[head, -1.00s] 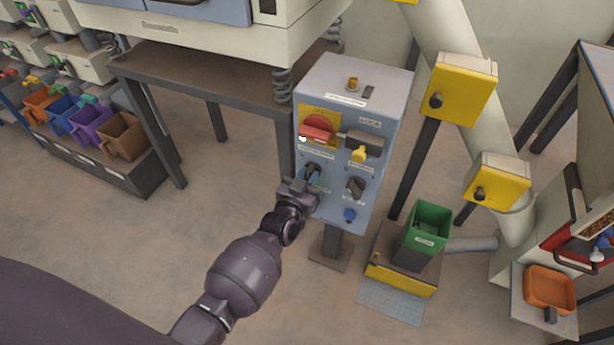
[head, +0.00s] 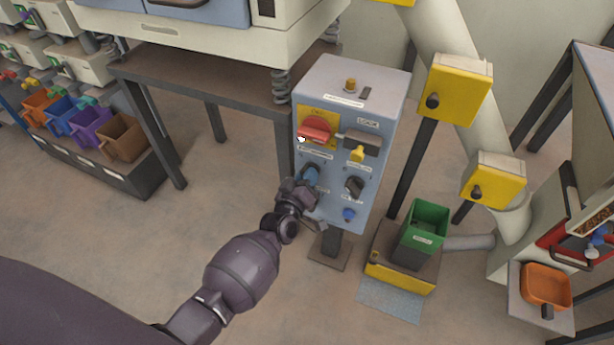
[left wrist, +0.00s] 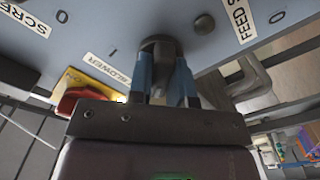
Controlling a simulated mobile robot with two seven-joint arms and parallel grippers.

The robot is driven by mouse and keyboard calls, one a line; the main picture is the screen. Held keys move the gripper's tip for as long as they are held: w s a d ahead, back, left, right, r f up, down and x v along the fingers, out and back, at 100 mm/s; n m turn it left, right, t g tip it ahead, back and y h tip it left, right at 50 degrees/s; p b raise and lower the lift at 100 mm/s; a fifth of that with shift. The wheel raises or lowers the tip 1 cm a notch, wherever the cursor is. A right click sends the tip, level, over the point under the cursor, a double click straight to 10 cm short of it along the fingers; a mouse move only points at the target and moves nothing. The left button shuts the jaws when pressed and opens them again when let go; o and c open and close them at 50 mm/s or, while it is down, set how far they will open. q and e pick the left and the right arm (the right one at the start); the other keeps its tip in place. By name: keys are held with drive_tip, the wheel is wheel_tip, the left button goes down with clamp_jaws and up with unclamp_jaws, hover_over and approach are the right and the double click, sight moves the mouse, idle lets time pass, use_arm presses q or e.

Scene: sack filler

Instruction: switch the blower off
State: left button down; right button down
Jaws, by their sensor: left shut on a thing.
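The blower switch shows in the left wrist view as a dark knob (left wrist: 161,43) on the grey-blue panel, beside a label reading BLOWER (left wrist: 106,70) and the marks 0 and 1. My left gripper (left wrist: 164,80) is shut on this knob, with one blue finger on each side. In the head view my left gripper (head: 311,175) is at the left of the control box (head: 350,85), below the red switch, and hides the knob. I cannot tell exactly which mark the knob points to. My right gripper is not in view.
A red switch on a yellow plate (head: 316,128) sits just above my gripper. A green bin (head: 425,225) stands right of the box. The floor in front is clear.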

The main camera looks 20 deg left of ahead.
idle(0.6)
use_arm(q)
drive_tip(key=c, duration=1)
unclamp_jaws()
drive_tip(key=shift+c, duration=0.2)
drive_tip(key=shift+s, duration=0.1)
drive_tip(key=s+p, duration=0.1)
drive_tip(key=s, duration=0.9)
drive_tip(key=shift+s+a+p, duration=0.15)
drive_tip(key=shift+s+p, duration=0.15)
drive_tip(key=shift+p, duration=0.1)
